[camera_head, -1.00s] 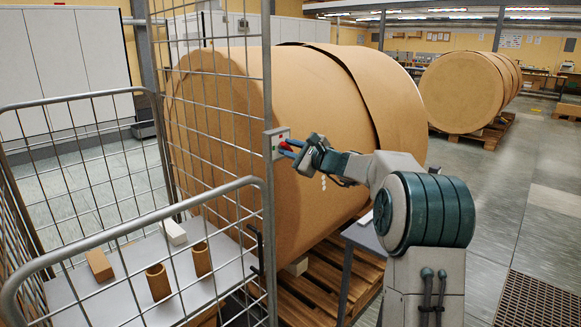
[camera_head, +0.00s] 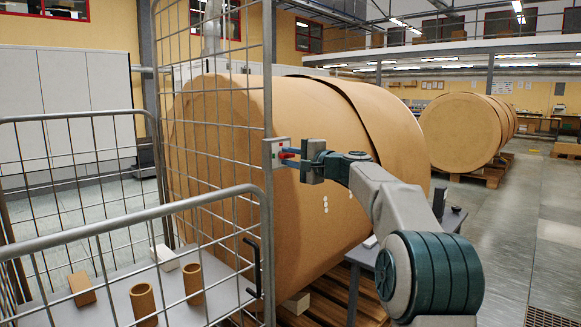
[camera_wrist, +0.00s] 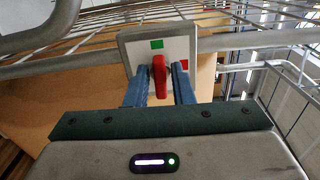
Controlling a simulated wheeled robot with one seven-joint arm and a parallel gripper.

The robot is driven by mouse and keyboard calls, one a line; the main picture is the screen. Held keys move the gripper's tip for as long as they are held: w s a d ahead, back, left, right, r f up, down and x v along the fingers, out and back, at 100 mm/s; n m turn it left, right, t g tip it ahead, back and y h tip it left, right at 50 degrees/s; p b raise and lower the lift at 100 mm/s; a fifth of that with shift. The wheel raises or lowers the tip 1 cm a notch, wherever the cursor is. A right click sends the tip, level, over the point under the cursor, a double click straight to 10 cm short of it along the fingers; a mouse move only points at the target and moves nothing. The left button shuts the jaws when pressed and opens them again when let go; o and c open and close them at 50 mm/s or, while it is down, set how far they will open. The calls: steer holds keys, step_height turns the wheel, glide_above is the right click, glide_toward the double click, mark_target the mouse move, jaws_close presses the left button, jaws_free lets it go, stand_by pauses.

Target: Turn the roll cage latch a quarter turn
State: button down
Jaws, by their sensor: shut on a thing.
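The roll cage (camera_head: 268,110) is a grey wire cage at the left of the head view. Its latch has a pale plate (camera_wrist: 203,50) with a green mark and a red mark. A red handle (camera_wrist: 159,76) sits on the plate and points toward the green mark in the wrist view. My gripper (camera_wrist: 160,86) is shut on the red handle, with one blue finger on each side of it. In the head view, my gripper (camera_head: 291,157) meets the latch plate (camera_head: 276,152) at the cage's right post, and the fingers partly hide the handle.
The cage shelf (camera_head: 110,290) holds brown cores (camera_head: 143,303) and small blocks (camera_head: 82,288). A dark grey table (camera_head: 455,218) is beside my arm.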

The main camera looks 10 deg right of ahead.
steer(key=shift+f+n, duration=0.1)
steer(key=shift+n, duration=0.2)
steer(key=c, duration=1.5)
jaws_free()
steer(key=shift+o, duration=0.2)
steer(key=shift+s, duration=0.1)
steer(key=b+v, duration=0.1)
steer(key=v, duration=1.2)
steer(key=shift+s+d, duration=0.2)
steer(key=shift+s, duration=0.1)
